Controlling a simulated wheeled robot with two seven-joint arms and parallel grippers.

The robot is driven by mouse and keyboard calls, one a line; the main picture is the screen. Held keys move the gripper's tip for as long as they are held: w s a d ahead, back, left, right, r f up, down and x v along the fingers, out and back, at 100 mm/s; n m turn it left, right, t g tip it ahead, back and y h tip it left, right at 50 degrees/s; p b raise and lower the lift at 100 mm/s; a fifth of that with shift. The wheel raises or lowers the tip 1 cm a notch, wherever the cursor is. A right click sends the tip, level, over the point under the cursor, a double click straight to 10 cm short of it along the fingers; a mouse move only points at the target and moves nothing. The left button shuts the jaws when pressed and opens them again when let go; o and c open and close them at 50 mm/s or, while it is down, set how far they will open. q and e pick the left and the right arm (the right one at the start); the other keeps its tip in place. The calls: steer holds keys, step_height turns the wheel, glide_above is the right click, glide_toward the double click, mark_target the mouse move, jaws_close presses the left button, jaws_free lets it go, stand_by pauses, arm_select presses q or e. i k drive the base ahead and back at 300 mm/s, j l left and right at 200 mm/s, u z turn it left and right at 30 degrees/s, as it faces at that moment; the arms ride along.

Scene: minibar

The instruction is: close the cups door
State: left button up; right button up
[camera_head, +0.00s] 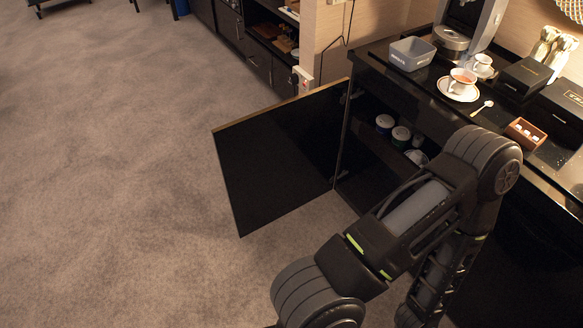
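The cups door (278,153) is a black panel with a light wooden top edge. It stands wide open, swung out to the left over the carpet and hinged at the left side of the black cabinet (345,150). Inside the open cabinet, several cups or jars (401,134) sit on a shelf, and the lower inside is dark. One of my arms crosses the front of the cabinet at the right and hides part of its opening. I see no fingertips of either gripper.
The countertop holds a grey bin (412,53), a cup on a saucer (459,86), a spoon (482,108), black boxes (524,78) and a small brown box (525,133). A wall with a socket stands behind the door. The carpet (110,170) at left is clear.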

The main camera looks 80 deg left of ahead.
mark_target(275, 159)
steer(key=k+j, duration=0.2)
steer(key=j, duration=0.4)
steer(key=k+j, duration=0.25)
steer(key=j, duration=0.4)
steer(key=k+j, duration=0.2)
steer(key=j, duration=0.4)
steer(key=k+j, duration=0.25)
steer(key=j, duration=0.4)
steer(key=k+j, duration=0.25)
steer(key=j, duration=0.35)
steer(key=k+j+u, duration=0.1)
steer(key=j, duration=0.5)
steer(key=k+j, duration=0.3)
steer(key=j, duration=0.35)
steer(key=k+j, duration=0.2)
steer(key=j, duration=0.45)
